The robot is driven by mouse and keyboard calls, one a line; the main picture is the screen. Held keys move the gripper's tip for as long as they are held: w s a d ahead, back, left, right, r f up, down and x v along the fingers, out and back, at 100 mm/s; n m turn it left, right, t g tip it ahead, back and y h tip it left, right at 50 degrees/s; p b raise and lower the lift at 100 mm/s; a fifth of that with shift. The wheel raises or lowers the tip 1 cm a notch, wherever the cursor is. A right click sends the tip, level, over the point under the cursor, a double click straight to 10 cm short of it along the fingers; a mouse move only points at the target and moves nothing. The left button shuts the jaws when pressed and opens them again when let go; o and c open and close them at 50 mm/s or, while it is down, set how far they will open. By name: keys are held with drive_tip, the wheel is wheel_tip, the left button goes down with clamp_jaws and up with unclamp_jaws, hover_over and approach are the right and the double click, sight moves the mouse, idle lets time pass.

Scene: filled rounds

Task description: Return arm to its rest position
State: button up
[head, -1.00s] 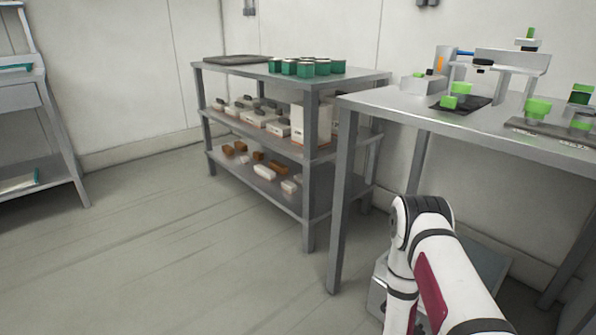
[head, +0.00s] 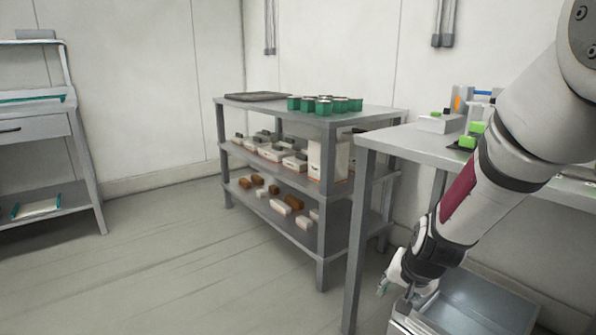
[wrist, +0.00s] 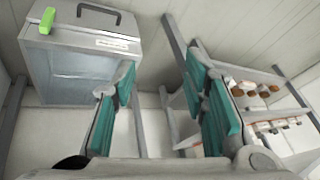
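My arm (head: 500,185) reaches down the right side of the head view, in front of the right table. My gripper (head: 385,283) is at its low end, small and partly hidden there. In the wrist view my gripper (wrist: 160,110) shows two teal-padded fingers spread wide apart. Nothing is between the fingers.
The right table (head: 408,146) carries green-topped items. A grey shelf unit (head: 375,112) holds green cans, boxes and brown and white blocks. A grey bin (head: 480,300) stands low beneath my arm; a grey box (wrist: 85,70) shows in the wrist view. The floor at left is clear.

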drive_tip(key=s+a+r+n+g+y, duration=0.1)
drive_tip(key=s+a+r+n+g, duration=0.2)
drive_tip(key=s+r, duration=1)
drive_tip(key=s+r+n+g+h, duration=0.1)
drive_tip(key=s+r+n+g, duration=0.15)
drive_tip(key=s, duration=2.15)
wheel_tip(320, 180, up, 37)
drive_tip(key=t+p, duration=0.4)
drive_tip(key=p, duration=3.1)
drive_tip(key=shift+d, duration=0.25)
drive_tip(key=shift+w+n, duration=0.1)
drive_tip(key=shift+n, duration=0.15)
